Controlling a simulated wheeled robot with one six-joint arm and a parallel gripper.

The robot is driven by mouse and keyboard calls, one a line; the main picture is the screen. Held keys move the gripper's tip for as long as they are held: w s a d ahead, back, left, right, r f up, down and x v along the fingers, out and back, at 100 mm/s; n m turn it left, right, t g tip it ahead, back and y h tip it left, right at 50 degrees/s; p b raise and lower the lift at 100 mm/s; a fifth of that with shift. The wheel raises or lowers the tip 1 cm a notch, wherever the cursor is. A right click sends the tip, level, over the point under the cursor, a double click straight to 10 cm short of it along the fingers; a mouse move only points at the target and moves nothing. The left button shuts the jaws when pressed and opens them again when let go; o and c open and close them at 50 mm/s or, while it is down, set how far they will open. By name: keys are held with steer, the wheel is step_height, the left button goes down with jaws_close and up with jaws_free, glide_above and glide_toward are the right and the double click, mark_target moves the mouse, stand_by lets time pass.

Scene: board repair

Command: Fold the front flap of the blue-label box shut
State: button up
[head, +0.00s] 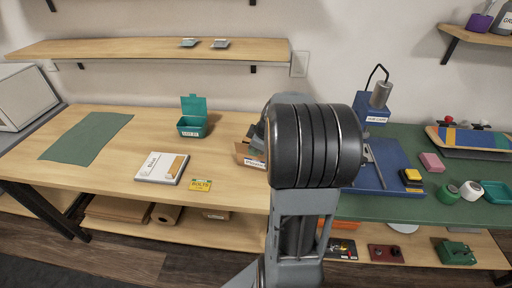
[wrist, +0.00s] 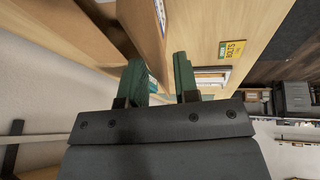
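A brown cardboard box (head: 252,150) with a pale label stands on the wooden bench, mostly hidden behind my arm in the head view. An orange-brown panel shows at its lower left; I cannot tell how far its front flap is folded. In the wrist view a cardboard panel (wrist: 143,28) with a white and blue label lies just beyond my gripper (wrist: 160,72). The two green fingers are apart, with no clear object held between them. Whether a finger touches the cardboard is unclear.
An open teal bin (head: 192,125), a white boxed item (head: 162,168) and a yellow bolts card (head: 200,185) lie left of the box. A green mat (head: 88,138) is farther left. A blue press (head: 374,105) stands to the right. Bench between mat and bin is clear.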

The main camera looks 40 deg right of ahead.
steer(key=shift+f, duration=0.1)
steer(key=shift+c, duration=0.2)
jaws_close()
steer(key=shift+w, duration=0.1)
steer(key=shift+w+d+r+g+y+p, duration=0.25)
steer(key=shift+d+g+y+p, duration=0.25)
steer(key=shift+y+p, duration=0.4)
steer(key=shift+w+d+f+m+g+y+p, duration=0.5)
steer(key=shift+g+y+p, duration=0.45)
steer(key=shift+y, duration=0.4)
steer(key=shift+w+d+f+m+g+y+p, duration=0.3)
steer(key=shift+d+g+y+p, duration=0.4)
steer(key=shift+y+p, duration=0.6)
steer(key=shift+w+d+f+m+g+y+p, duration=0.45)
steer(key=shift+g+y+p, duration=0.45)
steer(key=shift+y, duration=0.55)
